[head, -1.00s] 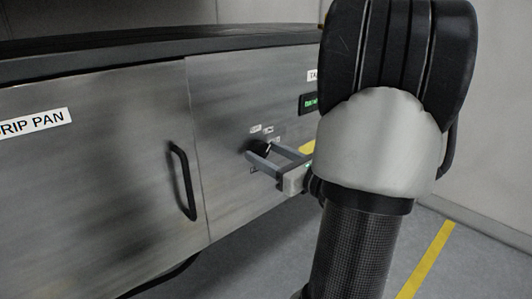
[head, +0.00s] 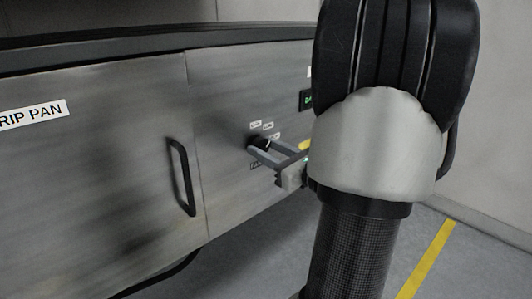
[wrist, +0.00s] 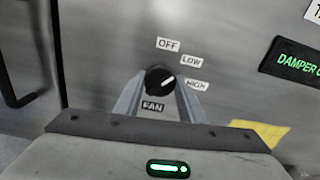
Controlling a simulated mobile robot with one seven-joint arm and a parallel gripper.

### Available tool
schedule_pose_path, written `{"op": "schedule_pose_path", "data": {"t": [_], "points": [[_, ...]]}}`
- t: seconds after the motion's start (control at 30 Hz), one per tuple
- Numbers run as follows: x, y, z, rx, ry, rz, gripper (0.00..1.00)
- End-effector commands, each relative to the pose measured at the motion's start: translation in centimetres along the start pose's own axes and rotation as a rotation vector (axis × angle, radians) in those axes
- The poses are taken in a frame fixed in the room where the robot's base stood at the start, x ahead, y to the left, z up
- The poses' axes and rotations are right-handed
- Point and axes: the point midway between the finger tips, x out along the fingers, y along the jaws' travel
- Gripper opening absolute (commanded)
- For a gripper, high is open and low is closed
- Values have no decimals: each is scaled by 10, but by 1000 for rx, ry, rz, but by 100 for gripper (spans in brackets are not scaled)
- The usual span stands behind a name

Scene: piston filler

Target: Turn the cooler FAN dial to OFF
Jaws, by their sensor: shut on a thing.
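The FAN dial (wrist: 160,78) is a round black knob with a white pointer mark, on a grey metal panel. In the wrist view its labels read OFF (wrist: 168,45) above, LOW (wrist: 191,61) at upper right, HIGH (wrist: 197,85) at right and FAN (wrist: 153,107) below. The pointer slants up to the right, roughly toward LOW. My gripper (wrist: 159,92) is shut on the dial, one finger on each side. In the head view my gripper (head: 268,150) reaches the panel from the right and its fingers partly hide the dial.
A green-lit damper display (wrist: 297,61) sits right of the dial, with a yellow label (wrist: 262,134) below it. A black door handle (head: 182,177) is on the panel to the left, near a DRIP PAN label (head: 32,115). The floor (head: 270,255) below is clear.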

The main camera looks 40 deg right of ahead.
Motion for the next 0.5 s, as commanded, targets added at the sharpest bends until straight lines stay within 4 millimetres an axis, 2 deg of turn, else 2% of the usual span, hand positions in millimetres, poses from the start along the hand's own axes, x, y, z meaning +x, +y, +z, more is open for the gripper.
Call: {"op": "schedule_pose_path", "data": {"t": [0.5], "points": [[0, 1, -7, -418, -4, 0, 14]]}}
